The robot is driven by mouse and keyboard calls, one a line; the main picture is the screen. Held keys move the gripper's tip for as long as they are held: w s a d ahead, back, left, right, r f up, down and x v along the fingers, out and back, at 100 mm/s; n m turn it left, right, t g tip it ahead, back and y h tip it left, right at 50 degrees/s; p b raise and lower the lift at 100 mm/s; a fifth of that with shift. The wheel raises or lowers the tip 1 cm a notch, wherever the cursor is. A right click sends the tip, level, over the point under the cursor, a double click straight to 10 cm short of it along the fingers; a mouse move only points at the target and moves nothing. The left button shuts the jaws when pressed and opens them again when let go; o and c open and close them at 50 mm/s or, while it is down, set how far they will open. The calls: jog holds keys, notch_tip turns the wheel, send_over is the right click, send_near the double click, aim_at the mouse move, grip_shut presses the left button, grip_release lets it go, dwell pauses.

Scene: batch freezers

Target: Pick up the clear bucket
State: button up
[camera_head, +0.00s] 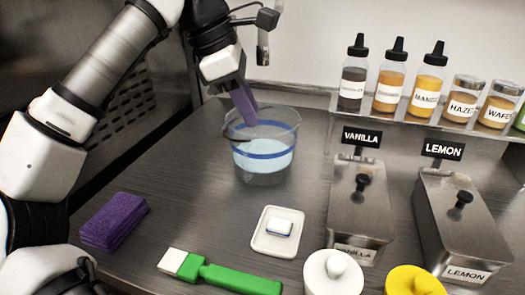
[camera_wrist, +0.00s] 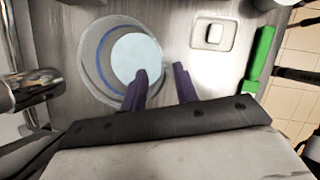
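The clear bucket (camera_head: 264,170) stands upright on the steel counter, with a blue band and pale blue contents. In the wrist view the bucket (camera_wrist: 88,62) is seen from above, left of centre. My gripper (camera_head: 249,119) has purple fingers pointing down at the bucket's top. In the wrist view the fingers of my gripper (camera_wrist: 160,70) are apart with nothing gripped. The left finger overlaps the bucket's opening and the right finger shows outside its right rim. I cannot tell whether either finger touches the wall.
A white dish with a block (camera_head: 276,231), a green-handled scraper (camera_head: 235,279) and a purple sponge (camera_head: 114,221) lie in front. Metal vanilla (camera_head: 345,215) and lemon (camera_head: 455,222) containers stand right. A shelf of bottles (camera_head: 395,82) is behind. A metal tap (camera_wrist: 30,92) is close left in the wrist view.

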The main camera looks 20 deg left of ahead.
aim_at(267, 136)
jog(key=x, duration=0.8)
jog(key=shift+w+d+f, duration=0.1)
jog(key=shift+w+f, duration=0.1)
jog(key=shift+w, duration=0.05)
grip_shut()
jog(key=shift+r, duration=0.1)
dwell(1.0)
